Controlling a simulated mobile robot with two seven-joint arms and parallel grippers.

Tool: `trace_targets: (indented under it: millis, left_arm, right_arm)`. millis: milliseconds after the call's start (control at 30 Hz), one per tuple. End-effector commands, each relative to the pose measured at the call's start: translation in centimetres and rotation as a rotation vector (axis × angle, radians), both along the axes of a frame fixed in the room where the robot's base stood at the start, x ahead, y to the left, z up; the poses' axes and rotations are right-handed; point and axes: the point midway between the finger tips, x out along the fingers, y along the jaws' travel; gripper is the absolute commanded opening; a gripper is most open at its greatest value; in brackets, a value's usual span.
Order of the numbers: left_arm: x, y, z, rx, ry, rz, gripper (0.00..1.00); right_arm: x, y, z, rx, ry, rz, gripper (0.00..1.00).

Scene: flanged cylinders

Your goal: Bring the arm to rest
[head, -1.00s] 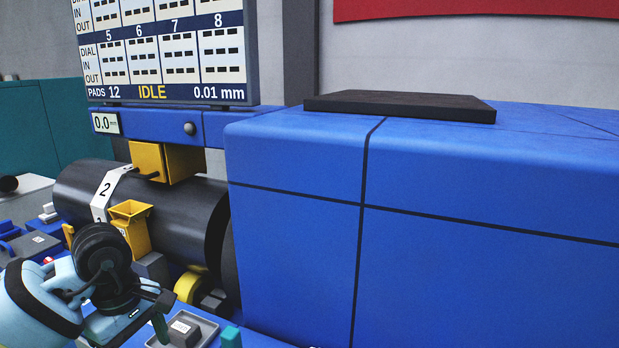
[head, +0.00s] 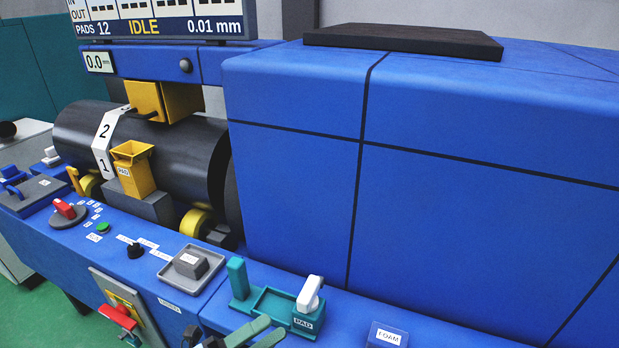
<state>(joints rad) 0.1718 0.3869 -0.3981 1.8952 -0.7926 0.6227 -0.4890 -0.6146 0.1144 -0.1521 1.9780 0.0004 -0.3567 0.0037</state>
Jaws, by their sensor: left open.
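My left gripper (head: 275,329) shows at the bottom edge, with only its two grey-green fingers in view. The fingers are apart with nothing between them. They are just in front of a teal holder (head: 268,302) marked PAD, which has a white-topped piece at its right end. I cannot tell whether the fingers touch the holder. The rest of the left arm is below the picture. My right gripper is not in view.
A dark cylinder (head: 185,148) lies on yellow rollers (head: 196,222) at the left. A big blue housing (head: 460,190) fills the right.

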Motion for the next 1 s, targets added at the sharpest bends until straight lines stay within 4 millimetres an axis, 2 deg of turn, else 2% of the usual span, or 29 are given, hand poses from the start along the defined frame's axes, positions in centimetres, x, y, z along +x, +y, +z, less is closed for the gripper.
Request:
trace_targets:
  millis: [33, 167, 267, 400, 533, 600, 733, 833, 1000]
  left_arm:
    - [-0.1, 1.0, -1.3, -0.088, 0.148, 0.071, 0.66]
    - [-0.6, 4.4, -6.1, -0.305, 0.532, 0.256, 0.66]
    - [-2.4, 7.0, -10.9, -0.469, 0.831, 0.403, 0.66]
    - [-7.4, 10.1, -17.8, -0.685, 1.222, 0.607, 0.66]
    - [-13.0, 11.8, -22.7, -0.843, 1.507, 0.767, 0.66]
    - [-15.7, 12.3, -24.5, -0.907, 1.623, 0.836, 0.66]
    - [-19.2, 12.7, -26.4, -0.985, 1.758, 0.921, 0.66]
    - [-20.5, 12.8, -27.0, -1.012, 1.806, 0.95, 0.66]
    - [-20.8, 12.8, -27.2, -1.019, 1.816, 0.956, 0.66]
  right_arm:
    - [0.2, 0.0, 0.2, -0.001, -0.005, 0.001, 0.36]
    - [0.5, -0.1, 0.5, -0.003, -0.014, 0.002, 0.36]
    - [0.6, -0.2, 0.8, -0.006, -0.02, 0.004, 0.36]
    - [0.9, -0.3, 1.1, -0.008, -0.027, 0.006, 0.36]
    - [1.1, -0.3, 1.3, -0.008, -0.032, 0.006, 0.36]
    - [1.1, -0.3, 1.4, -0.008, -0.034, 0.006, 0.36]
    - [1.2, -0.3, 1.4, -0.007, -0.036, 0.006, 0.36]
    - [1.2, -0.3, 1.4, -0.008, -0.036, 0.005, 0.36]
    - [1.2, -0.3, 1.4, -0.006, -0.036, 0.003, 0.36]
